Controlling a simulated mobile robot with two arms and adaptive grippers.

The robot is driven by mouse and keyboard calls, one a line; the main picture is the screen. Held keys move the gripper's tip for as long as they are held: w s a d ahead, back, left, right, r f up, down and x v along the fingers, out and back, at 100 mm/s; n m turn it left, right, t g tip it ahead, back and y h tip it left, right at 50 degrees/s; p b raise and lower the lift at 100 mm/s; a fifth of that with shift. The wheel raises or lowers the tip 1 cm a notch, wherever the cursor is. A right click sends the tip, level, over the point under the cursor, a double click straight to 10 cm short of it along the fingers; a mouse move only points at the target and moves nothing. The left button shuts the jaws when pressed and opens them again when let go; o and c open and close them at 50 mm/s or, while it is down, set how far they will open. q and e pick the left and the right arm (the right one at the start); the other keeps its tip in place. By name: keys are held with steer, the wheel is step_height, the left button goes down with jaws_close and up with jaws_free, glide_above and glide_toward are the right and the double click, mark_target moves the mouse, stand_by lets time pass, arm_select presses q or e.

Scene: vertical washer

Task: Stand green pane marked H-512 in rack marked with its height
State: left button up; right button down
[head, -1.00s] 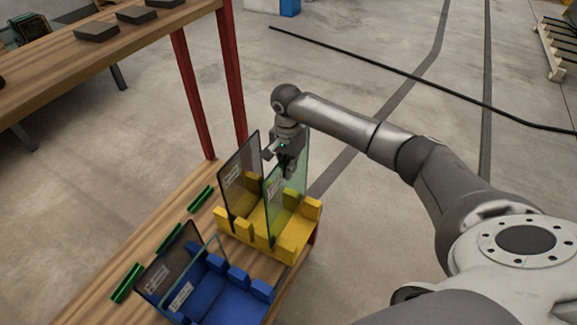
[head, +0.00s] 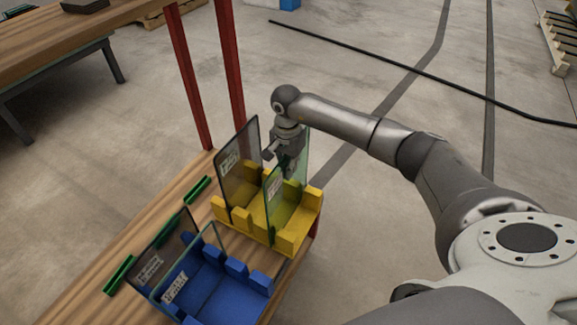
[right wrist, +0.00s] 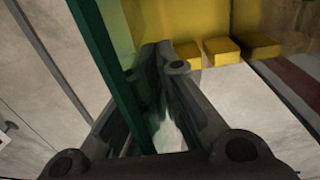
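The green pane (head: 283,200) is clear, green-tinted glass with a white label, too small to read. It stands nearly upright at the yellow rack (head: 293,241), its lower edge down among the blocks. Whether it is fully seated is hard to see. My right gripper (head: 287,163) is at its top, shut on it; the right wrist view shows the fingers (right wrist: 165,62) close together with the pane's dark green edge (right wrist: 108,80) crossing them. A grey pane (head: 240,160) stands beside it in the same rack. No rack height mark is readable. My left gripper is out of view.
A blue rack (head: 240,300) in front holds a dark pane (head: 165,245) and a clear, labelled pane (head: 190,280). Green strips (head: 197,189) lie on the wooden table (head: 150,222). Red posts (head: 190,85) rise behind. Floor to the right is open.

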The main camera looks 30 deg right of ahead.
steer(key=shift+w+f, duration=0.1)
steer(key=shift+f, duration=0.2)
steer(key=shift+f+b, duration=0.55)
steer(key=shift+b, duration=0.2)
stand_by(0.4)
steer(key=c, duration=1.6)
jaws_free()
steer(key=shift+o, duration=0.2)
step_height(320, 180, up, 12)
step_height(320, 180, up, 10)
steer(key=p, duration=0.6)
